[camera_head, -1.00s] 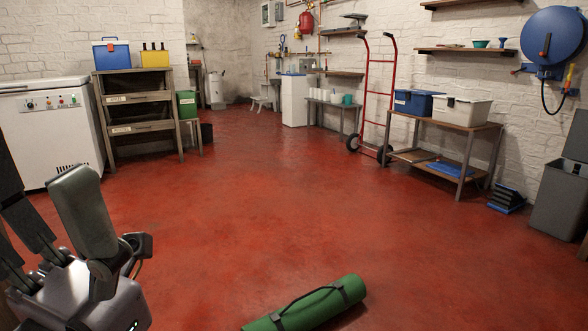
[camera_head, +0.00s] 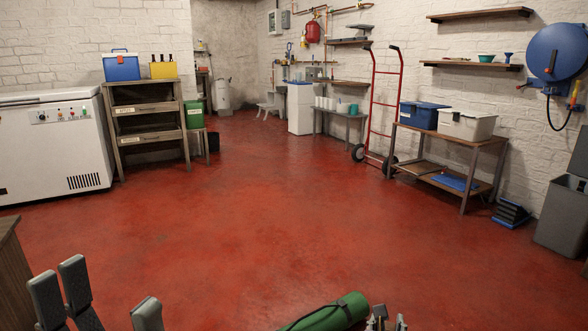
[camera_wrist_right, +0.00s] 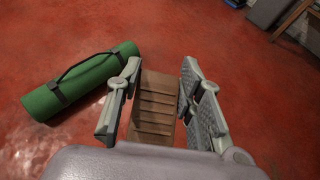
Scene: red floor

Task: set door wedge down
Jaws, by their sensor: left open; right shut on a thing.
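The door wedge (camera_wrist_right: 154,108) is a brown wooden block with a ridged face, seen in the right wrist view. My right gripper (camera_wrist_right: 160,78) is shut on it, with a grey finger on either side. In the head view only the fingertips of my right gripper (camera_head: 388,318) show at the bottom edge, and the wedge is hidden there. My left gripper (camera_head: 100,300) is open and empty at the bottom left of the head view.
A rolled green mat (camera_head: 335,312) lies on the red floor beside my right gripper; it also shows in the right wrist view (camera_wrist_right: 80,80). A wooden edge (camera_head: 12,275) stands at the near left. The middle floor (camera_head: 260,220) is clear. A workbench (camera_head: 450,140) stands at the right wall.

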